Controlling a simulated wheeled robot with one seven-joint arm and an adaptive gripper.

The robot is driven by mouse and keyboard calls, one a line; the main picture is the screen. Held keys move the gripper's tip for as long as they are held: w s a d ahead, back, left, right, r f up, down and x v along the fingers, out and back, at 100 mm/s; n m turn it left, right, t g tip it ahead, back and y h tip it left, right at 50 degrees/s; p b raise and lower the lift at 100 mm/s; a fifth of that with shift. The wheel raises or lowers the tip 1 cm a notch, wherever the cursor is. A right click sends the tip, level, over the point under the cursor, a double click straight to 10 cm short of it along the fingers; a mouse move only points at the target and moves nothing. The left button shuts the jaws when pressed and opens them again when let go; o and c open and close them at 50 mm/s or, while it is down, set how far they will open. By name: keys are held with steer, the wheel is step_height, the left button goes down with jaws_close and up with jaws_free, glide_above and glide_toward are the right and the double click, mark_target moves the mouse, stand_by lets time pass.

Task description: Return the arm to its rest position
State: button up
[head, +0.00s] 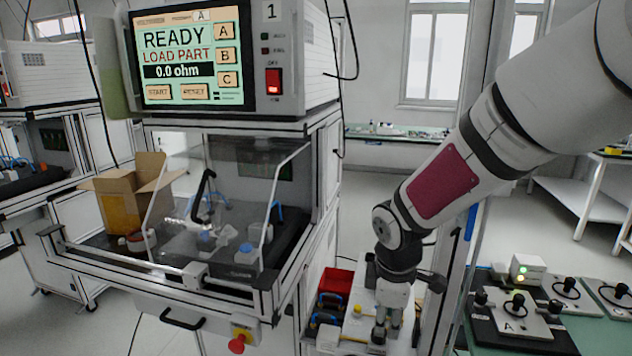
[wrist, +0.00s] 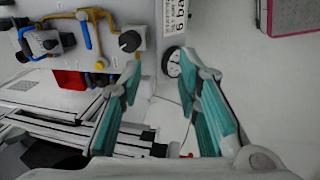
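My arm comes in from the upper right of the head view, a white and grey arm with a dark red panel. It bends down at the elbow, and my gripper (head: 385,330) hangs low near the bottom centre. In the wrist view my gripper (wrist: 168,108) shows two teal-padded fingers spread apart with nothing held between them. A white panel with a dark knob, a round gauge and blue and yellow tubing (wrist: 95,40) lies beyond the fingers. Whether the fingers touch anything cannot be told.
A test bench (head: 245,126) with a READY screen (head: 187,58) stands left of my arm. Its clear cover (head: 180,220) is in front, beside an open cardboard box (head: 117,205). A red bin (head: 337,282) is close left of my gripper. Black-knobbed plates (head: 518,322) lie at the right.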

steer(key=s+d+r+m+t+p, duration=0.1)
steer(key=s+d+r+m+p, duration=0.35)
steer(key=s+r, duration=0.85)
steer(key=s+r+m+p, duration=0.1)
steer(key=s+r+m, duration=0.3)
steer(key=s, duration=0.3)
steer(key=s+d+r+m+t+p, duration=0.1)
steer(key=s+r+m, duration=0.4)
steer(key=s, duration=0.3)
steer(key=shift+m+y, duration=0.4)
steer(key=shift+m, duration=0.25)
